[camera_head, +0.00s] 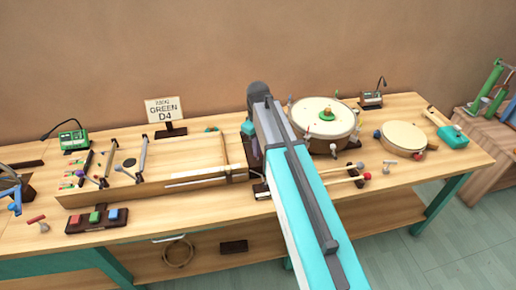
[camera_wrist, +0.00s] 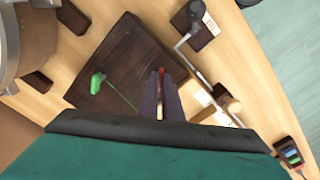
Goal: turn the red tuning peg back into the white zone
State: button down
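In the wrist view my gripper (camera_wrist: 160,88) points down at a dark brown block (camera_wrist: 118,60). Its two grey-purple fingers are close together, with a thin red piece, the red tuning peg (camera_wrist: 161,73), between them. Most of the peg is hidden by the fingers. A green peg (camera_wrist: 97,82) with a thin green pointer stands left of it on the same block. I cannot make out the white zone around the red peg. In the head view my arm covers the gripper and most of the block, at the right end of the long wooden string box (camera_head: 150,187).
A silver rod (camera_wrist: 196,58) lies right of my fingers, near a wooden post (camera_wrist: 223,97). In the head view a large drum (camera_head: 322,108) stands right of my arm, with mallets (camera_head: 367,176) in front. A sign (camera_head: 166,109) stands behind the string box.

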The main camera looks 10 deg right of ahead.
jog(key=n, duration=0.7)
jog(key=shift+d+p, duration=0.1)
jog(key=shift+p, duration=0.2)
jog(key=n, duration=1.3)
jog(key=shift+p, duration=0.3)
jog(key=n, duration=0.6)
jog(key=shift+n, duration=0.3)
jog(key=c, duration=1.9)
grip_release()
jog(key=shift+c, duration=0.2)
jog(key=shift+r, duration=0.15)
notch_tip(320, 180, up, 14)
jog(key=b, duration=0.2)
jog(key=shift+f+b, duration=0.2)
jog(key=shift+b, duration=0.15)
